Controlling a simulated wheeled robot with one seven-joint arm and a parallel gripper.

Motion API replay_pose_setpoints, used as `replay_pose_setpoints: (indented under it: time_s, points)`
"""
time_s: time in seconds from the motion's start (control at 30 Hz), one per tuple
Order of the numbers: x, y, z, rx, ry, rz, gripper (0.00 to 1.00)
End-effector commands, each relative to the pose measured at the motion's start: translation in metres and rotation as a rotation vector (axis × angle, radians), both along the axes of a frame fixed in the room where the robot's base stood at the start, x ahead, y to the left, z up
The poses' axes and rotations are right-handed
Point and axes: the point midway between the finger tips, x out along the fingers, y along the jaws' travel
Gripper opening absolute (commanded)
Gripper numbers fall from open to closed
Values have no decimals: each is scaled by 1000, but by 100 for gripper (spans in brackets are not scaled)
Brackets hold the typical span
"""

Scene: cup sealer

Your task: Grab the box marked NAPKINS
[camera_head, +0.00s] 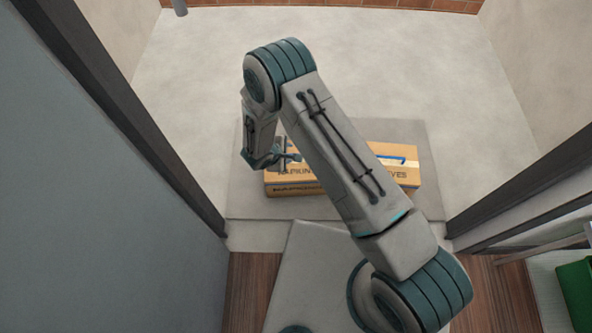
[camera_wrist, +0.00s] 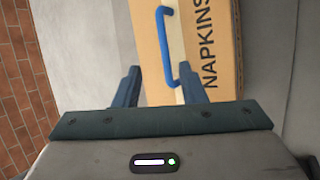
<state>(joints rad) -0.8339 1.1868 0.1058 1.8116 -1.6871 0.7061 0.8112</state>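A cardboard box marked NAPKINS (camera_head: 292,190) sits on the grey mat, partly hidden behind my arm in the head view. In the wrist view the NAPKINS box (camera_wrist: 208,30) shows its lettering sideways, with a blue handle (camera_wrist: 164,38) on its face. My gripper (camera_head: 290,157) is over the left end of the box. In the wrist view my gripper (camera_wrist: 158,75) has its fingers apart with nothing clamped. The lower end of the blue handle shows between the fingers, close to the right one. I cannot tell whether they touch.
Right of my arm a box (camera_head: 400,180) shows lettering that is partly hidden; a blue handle is on its top. The grey mat (camera_head: 245,205) lies between dark door frames at left and right. Pale floor beyond is clear. A green bin (camera_head: 577,295) stands at lower right.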

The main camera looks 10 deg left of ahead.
Motion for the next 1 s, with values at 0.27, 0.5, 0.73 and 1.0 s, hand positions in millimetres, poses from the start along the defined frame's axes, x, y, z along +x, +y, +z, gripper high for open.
replay_pose_setpoints:
  time_s: [0.27,0.5,0.73,1.0]
  points:
    - [8,-5,-17,1,1,-1,37]
    - [23,-16,-48,1,1,-2,37]
    - [27,-18,-51,0,0,0,37]
    - [27,-18,-51,0,1,0,0]
